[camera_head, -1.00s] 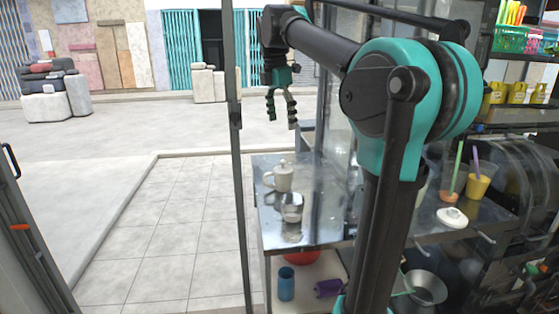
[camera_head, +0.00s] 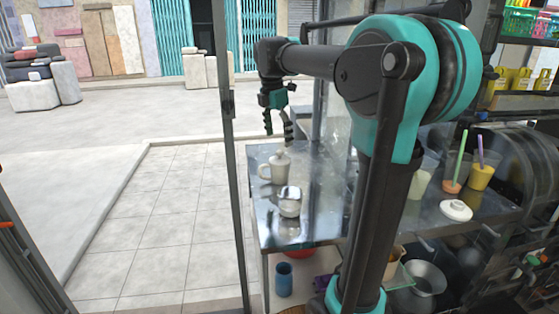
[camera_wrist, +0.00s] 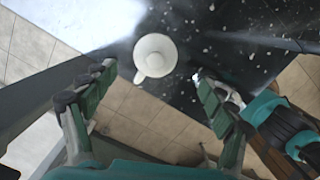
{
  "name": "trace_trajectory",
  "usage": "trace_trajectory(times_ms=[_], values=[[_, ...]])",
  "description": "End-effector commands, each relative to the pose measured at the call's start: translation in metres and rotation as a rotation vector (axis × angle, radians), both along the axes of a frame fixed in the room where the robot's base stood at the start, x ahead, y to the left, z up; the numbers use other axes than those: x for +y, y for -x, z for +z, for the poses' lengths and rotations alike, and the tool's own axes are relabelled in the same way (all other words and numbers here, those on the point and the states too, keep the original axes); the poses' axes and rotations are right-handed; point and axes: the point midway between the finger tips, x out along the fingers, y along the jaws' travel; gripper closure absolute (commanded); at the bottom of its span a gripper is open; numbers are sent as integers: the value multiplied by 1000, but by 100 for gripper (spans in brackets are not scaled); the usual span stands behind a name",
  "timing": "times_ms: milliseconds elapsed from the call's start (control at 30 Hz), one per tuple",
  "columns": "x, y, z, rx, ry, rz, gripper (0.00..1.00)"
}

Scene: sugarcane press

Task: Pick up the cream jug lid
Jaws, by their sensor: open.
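The cream jug (camera_head: 278,172) stands upright on the metal counter, with its handle towards the left. Its lid (camera_head: 281,157) sits on top and has a small knob. In the wrist view the round cream top of the jug (camera_wrist: 155,52) lies between and beyond my fingertips, with the handle pointing down-left. I cannot make out the lid's edge there. My gripper (camera_head: 278,133) is open and empty, pointing down just above the jug, apart from the lid. Both spread fingers of my gripper (camera_wrist: 154,76) show in the wrist view.
A shiny metal bowl or pot (camera_head: 289,201) stands in front of the jug on the reflective counter (camera_head: 275,232). A white lid-like object (camera_head: 456,210) and cups with straws (camera_head: 481,177) are on the right. A dark upright post (camera_head: 235,190) stands left of the counter.

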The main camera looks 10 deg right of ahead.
Motion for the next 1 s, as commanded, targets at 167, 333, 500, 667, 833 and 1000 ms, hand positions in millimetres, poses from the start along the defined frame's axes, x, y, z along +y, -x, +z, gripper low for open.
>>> trace_trajectory(times_ms=[167,333,500,667,833,1000], values=[[-1,-1,-14,0,0,0,16],[-2,-5,-28,0,0,0,16],[-4,-10,-52,0,0,1,16],[-5,-10,-65,0,0,1,16],[-5,-10,-66,0,0,1,16],[-5,-10,-65,0,0,1,28]])
